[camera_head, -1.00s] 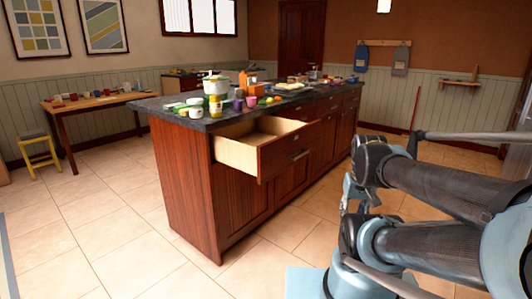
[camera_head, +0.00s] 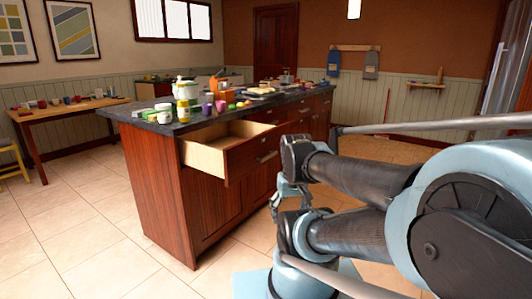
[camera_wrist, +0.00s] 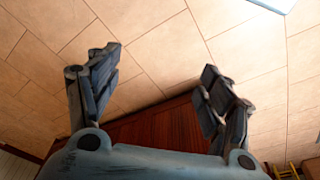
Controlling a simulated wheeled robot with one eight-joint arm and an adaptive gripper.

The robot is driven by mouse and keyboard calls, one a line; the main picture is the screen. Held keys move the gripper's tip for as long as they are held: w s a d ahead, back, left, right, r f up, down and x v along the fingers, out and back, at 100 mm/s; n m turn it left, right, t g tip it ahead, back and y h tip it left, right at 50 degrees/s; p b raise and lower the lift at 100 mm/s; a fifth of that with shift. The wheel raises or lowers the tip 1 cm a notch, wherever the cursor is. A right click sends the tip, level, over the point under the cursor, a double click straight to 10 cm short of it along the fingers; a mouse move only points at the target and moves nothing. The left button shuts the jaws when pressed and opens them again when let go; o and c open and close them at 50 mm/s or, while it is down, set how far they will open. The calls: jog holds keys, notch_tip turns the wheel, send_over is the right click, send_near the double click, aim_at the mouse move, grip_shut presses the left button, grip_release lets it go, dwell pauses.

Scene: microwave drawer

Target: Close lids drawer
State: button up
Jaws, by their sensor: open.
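An open drawer (camera_head: 252,153) with a dark red wood front and pale inside sticks out from the near end of the kitchen island (camera_head: 165,180), just under its dark top. Its inside looks empty from here. A small metal handle (camera_head: 267,157) is on its front. My gripper (camera_wrist: 155,75) is open and empty in the wrist view, its two fingers spread over the tiled floor and a red wood panel. In the head view my gripper (camera_head: 290,190) is partly hidden by my arm, low and to the right of the drawer; I cannot tell whether it touches the island.
Jars, cups and other items (camera_head: 188,100) crowd the island's dark countertop above the drawer. A wooden table (camera_head: 70,107) with small items stands at the left wall, with a yellow stool (camera_head: 12,160) beside it. The tiled floor (camera_head: 95,240) left of the island is clear.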

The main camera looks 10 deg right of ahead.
jog(key=shift+o, duration=0.8)
jog(key=shift+c, duration=0.6)
